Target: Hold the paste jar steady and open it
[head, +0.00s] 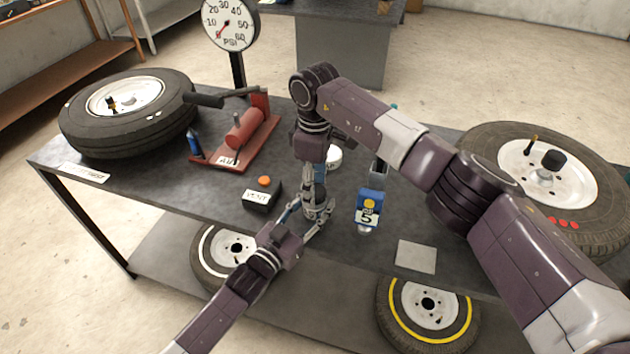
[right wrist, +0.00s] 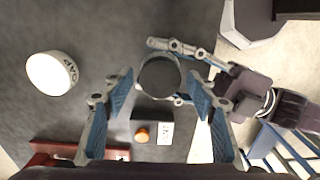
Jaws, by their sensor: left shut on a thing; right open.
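The paste jar shows from above in the right wrist view as a round dark lid (right wrist: 160,76) with a pale rim. In the head view the jar (head: 322,194) is small and mostly hidden by my grippers. My left gripper (head: 318,213) is shut around the jar's body from the front left; its fingers also show in the right wrist view on either side of the jar. My right gripper (right wrist: 160,82) points down over the jar, open, its blue-padded fingers on both sides of the lid with gaps showing.
A black box (head: 262,197) with an orange button stands left of the jar. A red pump (head: 240,130), gauge (head: 229,22) and tyres (head: 128,110) take the left; another wheel (head: 550,180) lies right.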

